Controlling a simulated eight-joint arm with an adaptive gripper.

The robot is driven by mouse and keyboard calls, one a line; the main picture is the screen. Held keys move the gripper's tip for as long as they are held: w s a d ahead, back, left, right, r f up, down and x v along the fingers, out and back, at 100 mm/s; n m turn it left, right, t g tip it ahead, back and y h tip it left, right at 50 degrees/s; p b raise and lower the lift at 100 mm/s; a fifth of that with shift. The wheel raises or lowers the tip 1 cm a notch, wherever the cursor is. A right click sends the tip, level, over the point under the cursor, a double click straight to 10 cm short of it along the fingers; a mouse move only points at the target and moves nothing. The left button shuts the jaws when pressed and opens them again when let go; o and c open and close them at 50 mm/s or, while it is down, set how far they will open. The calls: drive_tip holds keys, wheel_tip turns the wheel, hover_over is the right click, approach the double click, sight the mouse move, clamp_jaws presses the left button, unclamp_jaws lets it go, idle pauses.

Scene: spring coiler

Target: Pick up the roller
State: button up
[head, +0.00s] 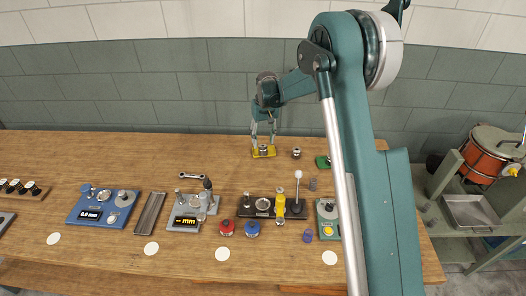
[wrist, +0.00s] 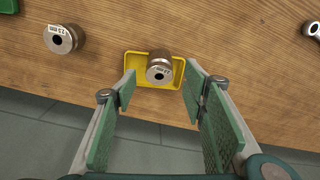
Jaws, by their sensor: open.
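A steel roller (wrist: 159,66) with a dark centre hole and a small label stands in a shallow yellow tray (wrist: 134,62) in the wrist view. In the head view this tray (head: 271,153) is near the table's back edge, with the roller (head: 263,149) in it. A second, similar roller (wrist: 64,38) with a label stands on bare wood outside the tray; the head view shows it right of the tray (head: 296,152). My gripper (wrist: 158,88) is open and empty, its green-padded fingers spread on either side of the yellow tray. In the head view my gripper (head: 264,138) is at the tray.
A green tray (head: 322,162) lies farther right. Gauges stand along the front, including a blue one (head: 101,207) and a grey one (head: 193,210). A dark fixture (head: 262,206) is centre front. Wood left of the yellow tray is clear.

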sight(263, 147)
drive_tip(key=shift+f, duration=0.1)
drive_tip(key=shift+s+f, duration=0.1)
drive_tip(key=shift+f, duration=2.4)
drive_tip(key=c, duration=1.3)
drive_tip(key=shift+r, duration=0.15)
drive_tip(key=shift+r, duration=4.9)
